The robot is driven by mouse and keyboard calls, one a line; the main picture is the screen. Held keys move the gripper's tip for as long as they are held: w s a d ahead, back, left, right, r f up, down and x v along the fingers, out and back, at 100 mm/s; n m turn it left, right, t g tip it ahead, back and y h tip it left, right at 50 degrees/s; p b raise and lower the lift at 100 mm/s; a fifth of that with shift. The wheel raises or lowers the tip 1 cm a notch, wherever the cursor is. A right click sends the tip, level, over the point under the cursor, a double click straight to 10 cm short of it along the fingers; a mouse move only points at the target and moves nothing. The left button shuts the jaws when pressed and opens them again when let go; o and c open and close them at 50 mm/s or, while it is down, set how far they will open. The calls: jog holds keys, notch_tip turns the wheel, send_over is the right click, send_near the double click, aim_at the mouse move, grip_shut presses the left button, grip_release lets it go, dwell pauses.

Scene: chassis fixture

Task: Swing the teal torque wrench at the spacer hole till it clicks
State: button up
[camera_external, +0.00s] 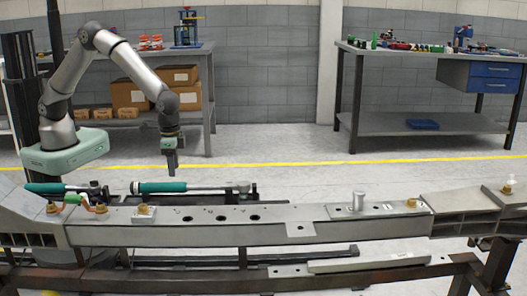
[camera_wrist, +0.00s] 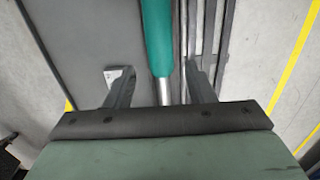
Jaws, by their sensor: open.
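A teal-handled wrench (camera_external: 162,187) lies along the back of the chassis rail, its metal shaft running right to a head at the right end. A second teal handle (camera_external: 45,188) lies further left. My gripper (camera_external: 172,172) points down just above the middle wrench's handle. In the wrist view, the teal handle (camera_wrist: 157,38) and its metal shaft pass between the two spread fingers of my gripper (camera_wrist: 160,68). The fingers are open and do not visibly grip it. Several dark holes (camera_external: 222,218) show in the rail's top; I cannot tell which is the spacer hole.
The chassis rail (camera_external: 170,236) spans the foreground, with brass-coloured fittings (camera_external: 145,209) and an upright metal pin (camera_external: 359,200) on top. A green-and-orange part (camera_external: 82,201) lies at the left. Workbenches (camera_external: 430,122) stand well behind, across open floor.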

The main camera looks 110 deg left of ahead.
aim_at(176, 187)
notch_tip(176, 187, down, 9)
jog(key=b, duration=0.5)
jog(key=shift+r, duration=0.15)
grip_shut()
jog(key=shift+w+r, duration=0.1)
jog(key=shift+r, duration=0.05)
dwell(1.1)
jog(key=shift+r+p, duration=2.35)
jog(key=shift+r, duration=1.1)
